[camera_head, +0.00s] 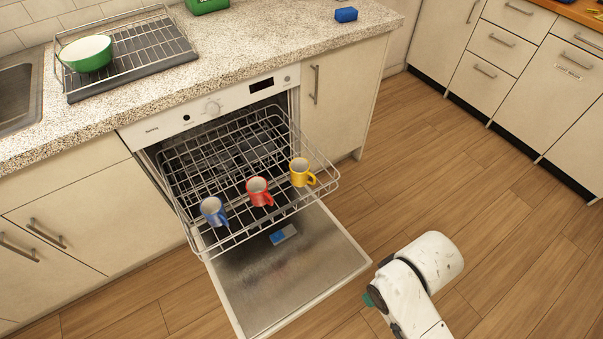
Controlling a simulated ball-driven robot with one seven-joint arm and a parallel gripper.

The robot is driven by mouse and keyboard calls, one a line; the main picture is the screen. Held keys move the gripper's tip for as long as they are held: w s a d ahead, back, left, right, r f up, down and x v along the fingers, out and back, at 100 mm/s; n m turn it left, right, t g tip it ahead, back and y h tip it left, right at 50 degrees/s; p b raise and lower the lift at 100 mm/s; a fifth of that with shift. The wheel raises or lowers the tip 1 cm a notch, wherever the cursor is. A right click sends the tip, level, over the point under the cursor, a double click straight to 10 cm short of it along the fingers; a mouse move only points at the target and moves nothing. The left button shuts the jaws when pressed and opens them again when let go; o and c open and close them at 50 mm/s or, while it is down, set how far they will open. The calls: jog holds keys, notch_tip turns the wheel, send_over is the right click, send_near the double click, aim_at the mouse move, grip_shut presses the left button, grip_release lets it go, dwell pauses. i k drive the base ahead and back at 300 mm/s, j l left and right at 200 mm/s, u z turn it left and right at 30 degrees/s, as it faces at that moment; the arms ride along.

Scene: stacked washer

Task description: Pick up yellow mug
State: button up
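The yellow mug (301,173) stands upright at the right front of the dishwasher's pulled-out upper rack (324,180). Its handle points to the lower right. A red mug (258,191) stands to its left, and a blue mug (212,211) stands further left near the rack's front corner. My white arm is at the lower right, in front of and to the right of the open dishwasher door, well apart from the mugs. My gripper's fingers cannot be made out; only a small teal part shows at the arm's left side.
The dishwasher door (325,260) is folded down below the rack, with a blue and white item (284,235) on it. The counter (245,50) runs above, holding a drying rack with a green bowl (86,54) and a blue sponge-like block (346,15). The wooden floor at right is clear.

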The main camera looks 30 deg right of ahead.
aim_at(303, 175)
jog(key=i+j+z, duration=0.3)
jog(key=i, duration=0.25)
jog(key=i+j+z, duration=0.3)
jog(key=i, duration=0.25)
